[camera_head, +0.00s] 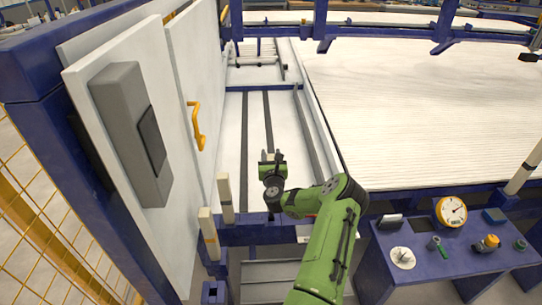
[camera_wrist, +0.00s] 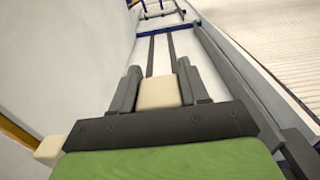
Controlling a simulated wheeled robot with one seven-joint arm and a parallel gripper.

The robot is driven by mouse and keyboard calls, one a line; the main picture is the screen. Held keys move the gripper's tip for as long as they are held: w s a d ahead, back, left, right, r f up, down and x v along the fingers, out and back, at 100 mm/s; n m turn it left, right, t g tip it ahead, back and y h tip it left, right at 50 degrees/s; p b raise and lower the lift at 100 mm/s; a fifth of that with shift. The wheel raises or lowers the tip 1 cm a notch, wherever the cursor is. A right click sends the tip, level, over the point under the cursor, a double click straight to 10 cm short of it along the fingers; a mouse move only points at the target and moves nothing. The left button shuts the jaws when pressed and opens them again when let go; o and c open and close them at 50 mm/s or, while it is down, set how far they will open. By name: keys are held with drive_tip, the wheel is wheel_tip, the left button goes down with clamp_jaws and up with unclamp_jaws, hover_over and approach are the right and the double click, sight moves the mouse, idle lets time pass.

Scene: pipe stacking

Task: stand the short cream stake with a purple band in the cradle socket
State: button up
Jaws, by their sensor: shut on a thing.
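My gripper (camera_head: 271,156) is over the white bed between the cabinet and the machine. In the wrist view its two grey fingers (camera_wrist: 158,82) are shut on a cream, square-ended stake (camera_wrist: 158,93). Only one end of this stake shows; no purple band is visible on it, and my gripper hides the rest. A blue square post with a dark open top, which looks like an empty socket (camera_head: 214,291), stands at the bottom of the head view, left of my arm and nearer than my gripper.
Two cream stakes stand in line beyond the open post: one with an orange band (camera_head: 209,238), one with a darker band (camera_head: 226,197). A white cabinet (camera_head: 140,130) rises at left. A blue bench (camera_head: 450,262) with a gauge (camera_head: 451,212) and small parts stands at right.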

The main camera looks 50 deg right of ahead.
idle(0.3)
drive_tip(key=shift+f+b, duration=0.8)
drive_tip(key=shift+f, duration=0.3)
wheel_tip(320, 180, down, 2)
drive_tip(key=shift+f+b, duration=0.1)
drive_tip(key=shift+b, duration=0.9)
wheel_tip(320, 180, down, 2)
drive_tip(key=shift+f, duration=0.2)
